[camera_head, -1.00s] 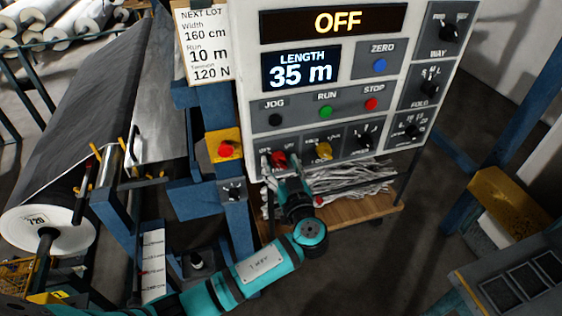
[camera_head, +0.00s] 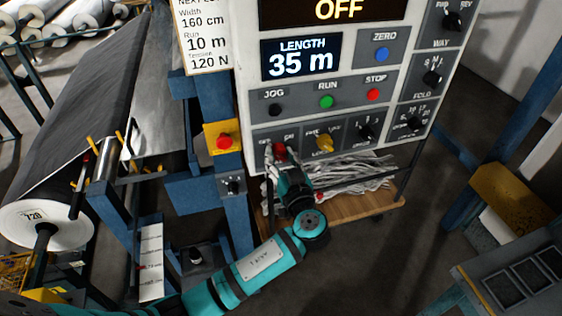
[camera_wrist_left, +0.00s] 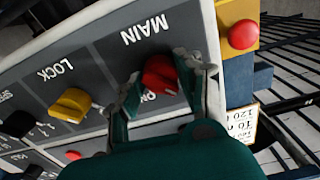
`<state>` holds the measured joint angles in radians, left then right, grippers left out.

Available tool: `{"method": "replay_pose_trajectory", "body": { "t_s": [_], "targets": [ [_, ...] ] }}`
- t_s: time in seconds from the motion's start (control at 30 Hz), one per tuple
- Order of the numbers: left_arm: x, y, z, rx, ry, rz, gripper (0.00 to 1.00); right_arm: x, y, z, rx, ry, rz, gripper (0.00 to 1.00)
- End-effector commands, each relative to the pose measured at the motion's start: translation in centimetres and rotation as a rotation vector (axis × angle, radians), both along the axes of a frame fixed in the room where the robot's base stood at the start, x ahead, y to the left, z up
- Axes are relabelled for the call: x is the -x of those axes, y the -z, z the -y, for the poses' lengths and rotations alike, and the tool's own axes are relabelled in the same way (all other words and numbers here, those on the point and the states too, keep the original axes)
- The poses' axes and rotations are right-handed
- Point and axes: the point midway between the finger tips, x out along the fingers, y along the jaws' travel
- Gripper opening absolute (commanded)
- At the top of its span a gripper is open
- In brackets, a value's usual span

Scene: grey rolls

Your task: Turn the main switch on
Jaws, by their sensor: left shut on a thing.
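The main switch is a red rotary knob (camera_head: 280,149) at the lower left of the grey control panel. It also shows in the left wrist view (camera_wrist_left: 160,73), between the upside-down label MAIN and the word ON, which is partly covered. My left gripper (camera_head: 281,155) reaches it from below and is shut on it; in the left wrist view one finger lies on each side of the knob (camera_wrist_left: 158,80). The display (camera_head: 335,12) at the top of the panel reads OFF. My right gripper is not in view.
A yellow lock knob (camera_head: 324,144) sits just right of the main switch. A red button on a yellow box (camera_head: 223,141) is close on the left. Jog, run and stop buttons are above.

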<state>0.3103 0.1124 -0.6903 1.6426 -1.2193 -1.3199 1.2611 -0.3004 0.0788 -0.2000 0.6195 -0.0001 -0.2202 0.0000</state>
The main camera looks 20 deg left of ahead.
Motion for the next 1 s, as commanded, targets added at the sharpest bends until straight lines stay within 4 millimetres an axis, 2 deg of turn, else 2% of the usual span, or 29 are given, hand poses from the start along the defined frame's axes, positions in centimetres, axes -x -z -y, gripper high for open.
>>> {"method": "replay_pose_trajectory", "body": {
  "t_s": [0.03,0.1,0.3,0.57,1.0],
  "targets": [
    [0.1,0.9,0.0,-0.013,-0.001,-0.009,0.04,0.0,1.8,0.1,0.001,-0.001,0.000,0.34],
    [0.1,1.0,0.0,-0.046,-0.001,-0.032,0.04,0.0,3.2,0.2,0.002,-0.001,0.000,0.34],
    [0.0,0.7,0.0,-0.183,-0.001,-0.124,0.04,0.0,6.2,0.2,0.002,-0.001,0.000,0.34],
    [0.0,0.1,0.0,-0.391,0.000,-0.268,0.04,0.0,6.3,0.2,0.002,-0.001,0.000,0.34],
    [0.0,-0.1,0.0,-0.740,0.002,-0.503,0.04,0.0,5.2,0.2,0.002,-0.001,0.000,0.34]
  ]
}}
